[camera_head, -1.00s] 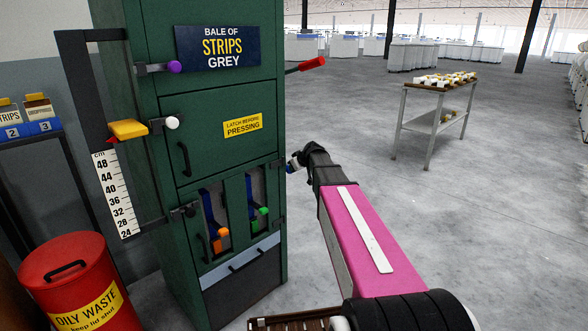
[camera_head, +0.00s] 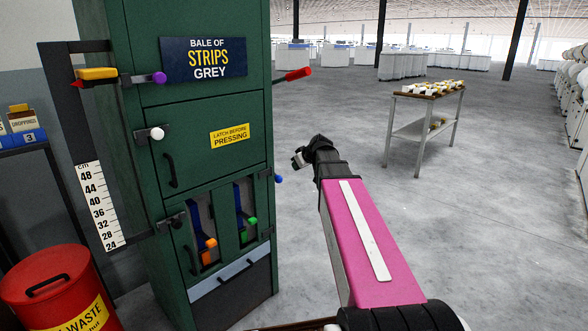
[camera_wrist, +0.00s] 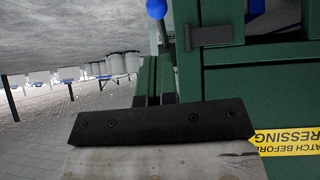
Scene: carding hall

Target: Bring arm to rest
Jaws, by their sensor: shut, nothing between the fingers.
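My gripper (camera_head: 299,158) is shut and empty at the end of my outstretched arm, in front of the floor to the right of the green press (camera_head: 128,150). In the head view it is just above and right of the blue knob (camera_head: 279,179) on the press's right side, with a gap in the picture. The wrist view is upside down. It shows the green press close by (camera_wrist: 265,80), the blue knob (camera_wrist: 156,8) at the top edge and a yellow label (camera_wrist: 285,142).
A red lever (camera_head: 293,74) sticks out from the press. A red oily waste bin (camera_head: 48,285) stands at lower left. A small table (camera_head: 408,95) stands at right; open floor lies around it.

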